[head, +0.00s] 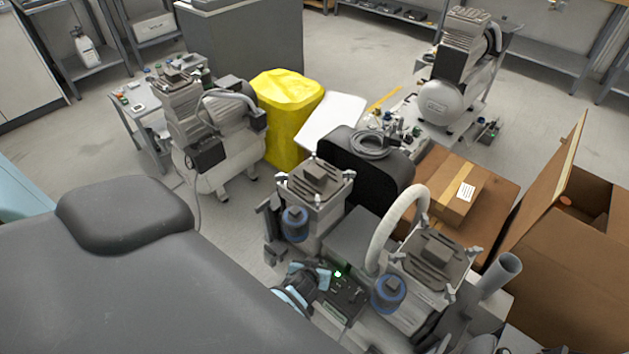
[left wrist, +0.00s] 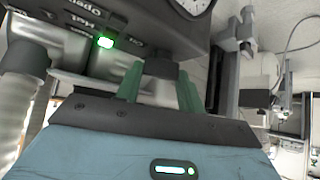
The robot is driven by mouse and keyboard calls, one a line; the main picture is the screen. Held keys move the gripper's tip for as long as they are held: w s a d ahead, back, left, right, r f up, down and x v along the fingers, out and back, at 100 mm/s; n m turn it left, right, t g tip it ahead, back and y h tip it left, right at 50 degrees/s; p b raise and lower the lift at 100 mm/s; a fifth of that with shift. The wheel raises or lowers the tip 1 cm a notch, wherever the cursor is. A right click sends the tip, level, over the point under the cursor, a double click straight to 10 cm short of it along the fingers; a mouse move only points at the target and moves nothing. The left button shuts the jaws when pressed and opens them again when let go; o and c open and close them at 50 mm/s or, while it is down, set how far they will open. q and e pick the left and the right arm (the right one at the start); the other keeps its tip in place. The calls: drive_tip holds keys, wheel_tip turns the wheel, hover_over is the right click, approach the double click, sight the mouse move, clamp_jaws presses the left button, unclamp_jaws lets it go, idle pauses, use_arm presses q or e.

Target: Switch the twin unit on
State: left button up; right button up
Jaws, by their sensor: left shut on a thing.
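The twin unit has two grey ribbed compressor heads (head: 316,180) with blue filters, and a dark control box (head: 347,295) between them. A green lamp (head: 337,273) is lit on the box; it also shows lit in the left wrist view (left wrist: 105,43). My left gripper (head: 318,279), with a light blue body, is at the left side of the box. In the left wrist view its green fingers (left wrist: 160,82) are shut on a small dark block-shaped switch (left wrist: 162,69) at the panel's edge. The switch's exact position is hard to tell. My right gripper is not in view.
A white hose (head: 397,225) arches over the unit. Other compressors (head: 205,130) stand further back. Open floor lies beyond.

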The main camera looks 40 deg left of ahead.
use_arm(q)
drive_tip(key=shift+w+a+r+m+h+p, duration=0.1)
drive_tip(key=shift+a+m+h+p, duration=0.05)
drive_tip(key=shift+m+h+p, duration=0.3)
drive_tip(key=shift+a+r+m+h+p, duration=0.1)
drive_tip(key=shift+m+h+p, duration=0.15)
drive_tip(key=shift+m+p, duration=0.3)
drive_tip(key=shift+m+t+h+p, duration=0.3)
drive_tip(key=shift+m+h, duration=0.1)
drive_tip(key=shift+a+f+m+h+p, duration=0.15)
drive_tip(key=shift+m+h+p, duration=0.15)
drive_tip(key=shift+m+h, duration=0.4)
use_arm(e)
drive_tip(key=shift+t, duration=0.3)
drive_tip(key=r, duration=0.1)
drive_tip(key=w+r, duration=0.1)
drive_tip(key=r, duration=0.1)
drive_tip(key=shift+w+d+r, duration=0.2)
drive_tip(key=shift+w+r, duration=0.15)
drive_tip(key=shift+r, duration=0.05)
use_arm(q)
drive_tip(key=shift+m+h, duration=0.3)
drive_tip(key=shift+m, duration=0.3)
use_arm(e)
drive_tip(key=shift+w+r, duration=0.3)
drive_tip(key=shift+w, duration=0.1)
use_arm(q)
drive_tip(key=o, duration=1)
drive_tip(key=shift+f, duration=0.1)
